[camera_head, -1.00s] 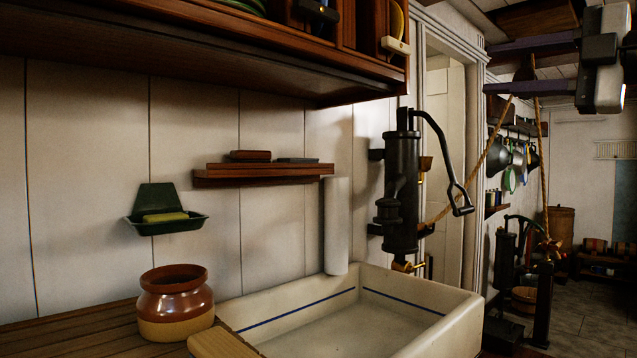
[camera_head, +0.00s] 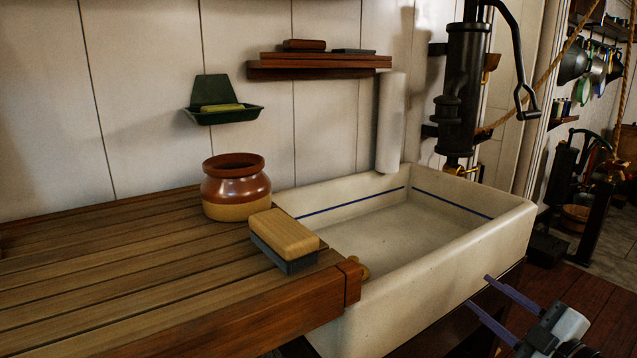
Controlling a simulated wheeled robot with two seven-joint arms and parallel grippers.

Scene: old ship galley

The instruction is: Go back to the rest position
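My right gripper (camera_head: 498,310) shows at the lower right, in front of the sink's right front side. Its two purple fingers are spread apart with nothing between them. It is clear of the counter and appears apart from the sink. My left gripper is not in view.
A white sink (camera_head: 453,262) stands in the middle, below a black hand pump (camera_head: 462,90). On the slatted wooden counter (camera_head: 130,265) are a brown jar (camera_head: 236,190) and a wood-backed brush (camera_head: 284,238). A shelf (camera_head: 320,66) and green soap dish (camera_head: 222,115) are on the wall.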

